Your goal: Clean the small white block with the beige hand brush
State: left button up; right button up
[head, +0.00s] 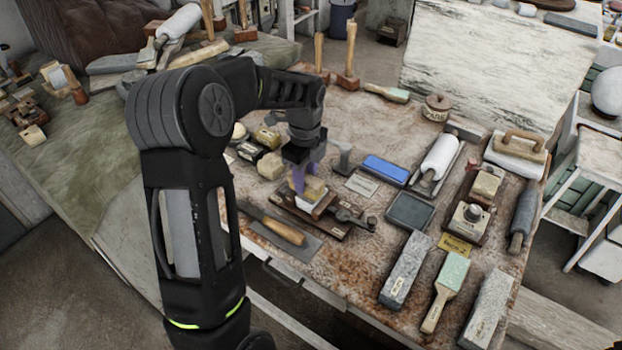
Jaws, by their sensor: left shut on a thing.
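My left gripper (306,182) reaches down over the middle of the workbench with its purple fingers. It is shut on a small beige, blocky thing (316,188), which looks like the beige hand brush; the fingers hide part of it. Right under it is a small white block (314,208) in a dark wooden holder (335,213). The beige thing sits at the top of the white block; I cannot tell whether they touch. My right gripper is not in view.
A wooden-handled tool (283,232) lies in front of the holder. A blue block (385,170), a dark tray (410,210), a green-topped brush (446,285) and grey stones (407,270) lie to the right. Mallets (348,60) stand behind.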

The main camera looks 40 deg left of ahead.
pick_arm(q)
jog(key=shift+f+b, duration=0.45)
jog(key=shift+f, duration=0.15)
dwell(0.6)
jog(key=shift+d+r, duration=0.1)
jog(key=shift+d, duration=0.4)
jog(key=shift+d, duration=0.55)
jog(key=shift+a, duration=0.1)
dwell(0.3)
jog(key=shift+a, duration=0.95)
